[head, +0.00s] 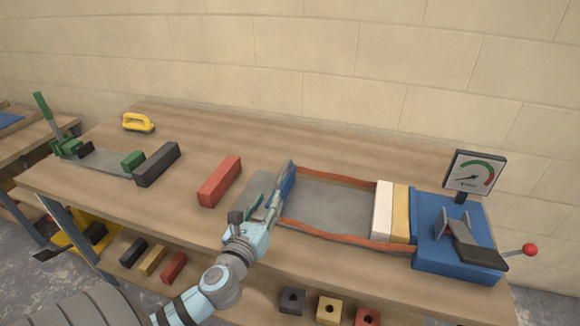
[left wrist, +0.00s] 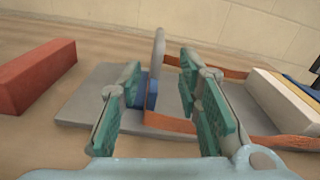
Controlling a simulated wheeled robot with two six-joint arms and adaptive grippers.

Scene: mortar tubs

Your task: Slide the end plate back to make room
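The end plate (head: 288,184) is a blue upright plate with a grey part along it, standing at the left end of a grey bed. In the left wrist view the blue plate (left wrist: 151,93) shows between my fingers, close to the left one. My left gripper (head: 271,198) is at this plate and hides part of it. Its teal-padded fingers (left wrist: 163,80) are spread apart. I cannot tell whether a finger touches the plate. A white block (head: 383,209) and a yellow block (head: 401,212) stand at the bed's right end. My right gripper is not in view.
An orange-brown strap (head: 330,173) runs along both sides of the bed. A blue press unit (head: 430,240) with gauge and red-knobbed lever is at right. A red block (head: 219,181), dark block (head: 157,164) and yellow-handled brush (head: 138,123) lie left. Bare wood lies behind.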

